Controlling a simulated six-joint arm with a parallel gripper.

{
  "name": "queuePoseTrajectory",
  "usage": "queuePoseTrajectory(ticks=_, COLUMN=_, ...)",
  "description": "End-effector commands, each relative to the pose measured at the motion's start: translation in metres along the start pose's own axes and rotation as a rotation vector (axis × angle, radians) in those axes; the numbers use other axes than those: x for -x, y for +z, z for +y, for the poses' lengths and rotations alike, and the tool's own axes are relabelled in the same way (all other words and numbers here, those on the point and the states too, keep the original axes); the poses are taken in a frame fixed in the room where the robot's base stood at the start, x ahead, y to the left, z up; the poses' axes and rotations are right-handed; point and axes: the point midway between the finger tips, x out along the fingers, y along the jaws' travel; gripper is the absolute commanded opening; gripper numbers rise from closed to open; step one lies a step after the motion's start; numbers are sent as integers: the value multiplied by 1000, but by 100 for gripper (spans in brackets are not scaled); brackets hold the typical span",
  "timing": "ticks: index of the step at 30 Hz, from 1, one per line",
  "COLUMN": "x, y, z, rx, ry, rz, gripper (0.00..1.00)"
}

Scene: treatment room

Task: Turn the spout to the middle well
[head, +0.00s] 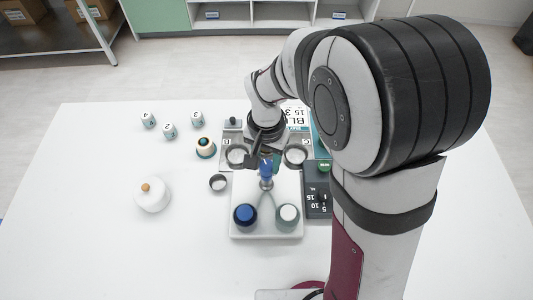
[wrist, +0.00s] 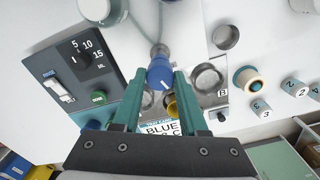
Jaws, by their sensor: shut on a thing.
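The blue spout (head: 266,170) stands at the back of a white base, between the two outer wells. In the wrist view my gripper (wrist: 159,78) has its green fingers on both sides of the blue spout (wrist: 160,72), shut on it. The left well (head: 236,155) and right well (head: 296,155) show as metal rings in the head view. My gripper covers the space between them, so the middle well is not clearly visible there. In the wrist view, one well (wrist: 208,78) lies right of the fingers, and something yellow (wrist: 172,107) shows partly between them.
A blue-topped bottle (head: 245,215) and a white-topped bottle (head: 287,215) stand on the base's front. A dark dial panel (head: 317,203) with a green button (head: 323,167) is to the right. A small cup (head: 218,183), white pot (head: 152,196) and numbered pieces (head: 169,131) lie left.

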Motion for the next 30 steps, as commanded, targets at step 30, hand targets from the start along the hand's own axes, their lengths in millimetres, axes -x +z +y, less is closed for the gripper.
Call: queuePoseTrajectory(ticks=30, x=1, y=0, z=0, rx=-381, ry=0, rz=-1, gripper=0)
